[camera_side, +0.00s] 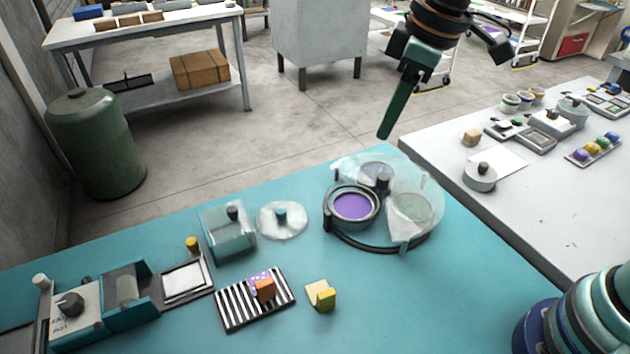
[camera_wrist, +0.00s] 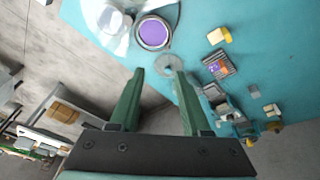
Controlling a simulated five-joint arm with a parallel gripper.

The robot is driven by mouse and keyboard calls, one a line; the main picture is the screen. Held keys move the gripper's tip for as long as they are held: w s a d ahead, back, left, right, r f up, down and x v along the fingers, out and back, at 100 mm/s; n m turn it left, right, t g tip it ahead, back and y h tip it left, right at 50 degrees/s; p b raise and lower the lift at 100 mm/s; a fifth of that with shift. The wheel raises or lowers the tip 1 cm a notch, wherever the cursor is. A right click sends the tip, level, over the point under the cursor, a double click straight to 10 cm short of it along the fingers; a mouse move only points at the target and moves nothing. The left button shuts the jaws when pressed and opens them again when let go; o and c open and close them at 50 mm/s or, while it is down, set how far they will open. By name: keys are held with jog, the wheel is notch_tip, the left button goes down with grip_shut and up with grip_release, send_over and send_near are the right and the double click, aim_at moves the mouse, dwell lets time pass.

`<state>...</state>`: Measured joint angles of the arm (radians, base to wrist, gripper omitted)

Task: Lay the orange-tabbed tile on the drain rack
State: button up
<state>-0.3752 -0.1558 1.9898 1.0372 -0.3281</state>
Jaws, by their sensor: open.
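The orange-tabbed tile, purple with speckles and an upright orange tab (camera_side: 265,290), lies on the black-and-white slatted drain rack (camera_side: 235,309) in the side view. It looks flat, near the rack's far right part. In the wrist view the tile (camera_wrist: 214,68) and the rack (camera_wrist: 226,72) are small, right of my fingers. My gripper (camera_side: 385,132) is raised high behind the round clear-covered unit, far from the rack and touching nothing. In the wrist view my gripper (camera_wrist: 158,72) has its two green fingers spread, with nothing held between them.
A pale yellow tile with a yellow tab (camera_side: 321,295) lies right of the rack. The round unit (camera_side: 353,206) has a purple well and clear cover. A clear box (camera_side: 229,234), a knobbed lid (camera_side: 281,220) and a roller device (camera_side: 122,292) stand left.

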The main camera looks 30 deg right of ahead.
jog(key=s+d+m+t, duration=0.1)
jog(key=s+d+m, duration=0.2)
jog(key=d, duration=0.4)
jog(key=s+d+f+m+t+h, duration=0.1)
jog(key=s+d+m, duration=0.2)
jog(key=d+m, duration=0.2)
jog(key=shift+s+d+t, duration=0.4)
jog(key=shift+d, duration=0.6)
